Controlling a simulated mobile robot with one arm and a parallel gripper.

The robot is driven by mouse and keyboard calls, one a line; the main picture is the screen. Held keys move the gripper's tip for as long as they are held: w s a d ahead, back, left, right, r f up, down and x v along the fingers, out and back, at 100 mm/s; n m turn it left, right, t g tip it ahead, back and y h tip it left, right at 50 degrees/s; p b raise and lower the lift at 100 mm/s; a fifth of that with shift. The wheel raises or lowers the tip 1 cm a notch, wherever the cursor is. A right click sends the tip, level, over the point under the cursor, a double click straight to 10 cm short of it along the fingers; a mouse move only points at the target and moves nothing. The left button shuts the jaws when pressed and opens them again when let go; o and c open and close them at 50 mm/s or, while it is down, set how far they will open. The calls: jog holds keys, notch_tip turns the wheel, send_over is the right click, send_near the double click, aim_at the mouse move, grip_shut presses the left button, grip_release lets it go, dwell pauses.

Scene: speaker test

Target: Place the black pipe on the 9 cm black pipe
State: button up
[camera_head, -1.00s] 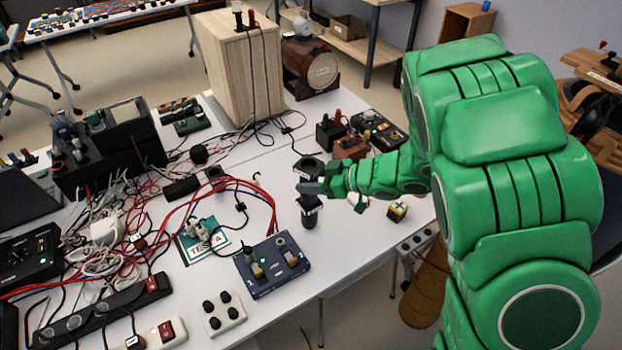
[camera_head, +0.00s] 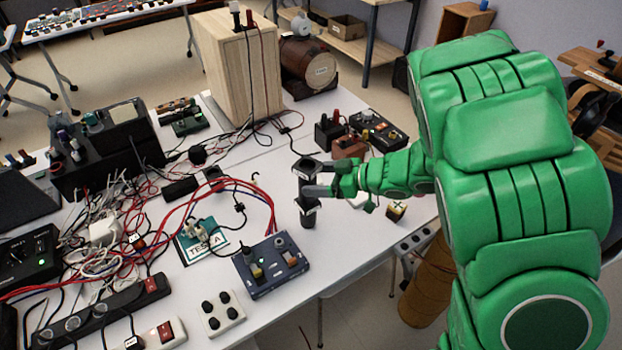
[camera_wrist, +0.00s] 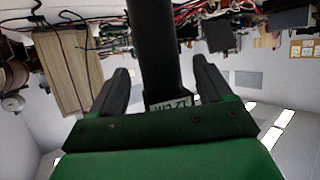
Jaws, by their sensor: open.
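Two black pipes stand in one upright column on the white table in the head view. The upper black pipe (camera_head: 306,178) has a wider top end and a pale label. The lower black pipe (camera_head: 308,218) stands under it and has a pale label near its top. The joint between them is too small to judge exactly. My gripper (camera_head: 318,181) is open at the upper pipe, with its fingers on either side of it. In the wrist view, a black pipe (camera_wrist: 158,45) with a white label runs between my open fingers (camera_wrist: 158,82); contact cannot be told.
A blue switch box (camera_head: 271,265) stands in front of the column. A small yellow-and-dark cube (camera_head: 397,210) sits to the right, near the table edge. Red and blue cables (camera_head: 235,187) lie to the left. Small boxes (camera_head: 350,146) and a wooden cabinet (camera_head: 238,70) stand behind.

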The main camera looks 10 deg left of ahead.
jog(key=v, duration=0.9)
jog(key=shift+d, duration=0.15)
